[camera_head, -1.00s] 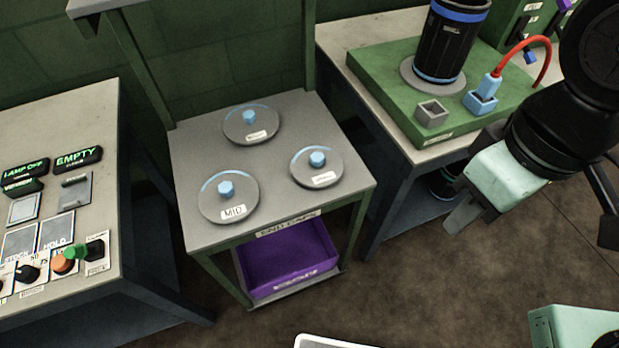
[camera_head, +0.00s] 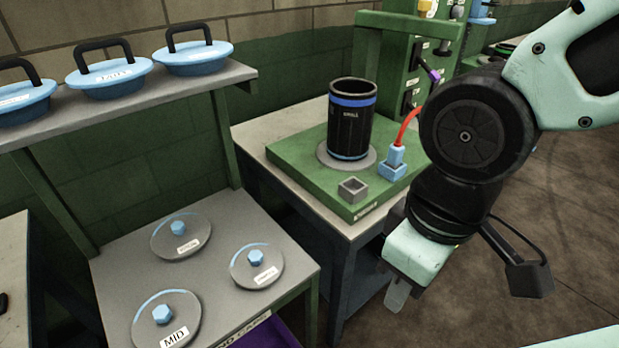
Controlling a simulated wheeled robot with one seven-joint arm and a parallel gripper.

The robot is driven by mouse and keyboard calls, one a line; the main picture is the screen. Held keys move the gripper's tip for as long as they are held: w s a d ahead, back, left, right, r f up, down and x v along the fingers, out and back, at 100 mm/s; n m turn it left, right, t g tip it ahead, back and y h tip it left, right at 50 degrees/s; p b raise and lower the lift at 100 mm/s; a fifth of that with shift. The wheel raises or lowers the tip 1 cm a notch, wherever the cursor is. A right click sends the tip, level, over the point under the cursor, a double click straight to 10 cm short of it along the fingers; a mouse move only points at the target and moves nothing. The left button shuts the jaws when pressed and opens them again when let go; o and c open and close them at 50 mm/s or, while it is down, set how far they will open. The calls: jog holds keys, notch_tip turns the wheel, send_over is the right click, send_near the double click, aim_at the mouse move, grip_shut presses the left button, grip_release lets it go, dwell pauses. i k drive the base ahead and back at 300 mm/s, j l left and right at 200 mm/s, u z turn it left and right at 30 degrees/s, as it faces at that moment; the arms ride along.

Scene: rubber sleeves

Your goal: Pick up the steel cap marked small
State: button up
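Three round grey steel caps with blue hex knobs lie flat on a grey stand. The front cap (camera_head: 167,322) is labelled MID. The labels on the back cap (camera_head: 180,237) and the right cap (camera_head: 257,266) are too small to read, so I cannot tell which is marked small. My gripper (camera_head: 397,296) hangs to the right of the stand, apart from all the caps, pointing down. Its fingers show edge-on, so their opening is unclear. I see nothing held in it.
A shelf with blue handled lids (camera_head: 108,74) overhangs the stand's back. A green base (camera_head: 300,172) on the bench to the right bears a black sleeve (camera_head: 351,120), a grey square socket (camera_head: 352,190) and a blue plug (camera_head: 396,158) with a red cable. Green posts flank the stand.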

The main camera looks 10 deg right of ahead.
aim_at(257, 266)
jog(key=i+l+u, duration=0.2)
jog(key=l, duration=0.25)
jog(key=i+u, duration=0.1)
jog(key=u, duration=1.85)
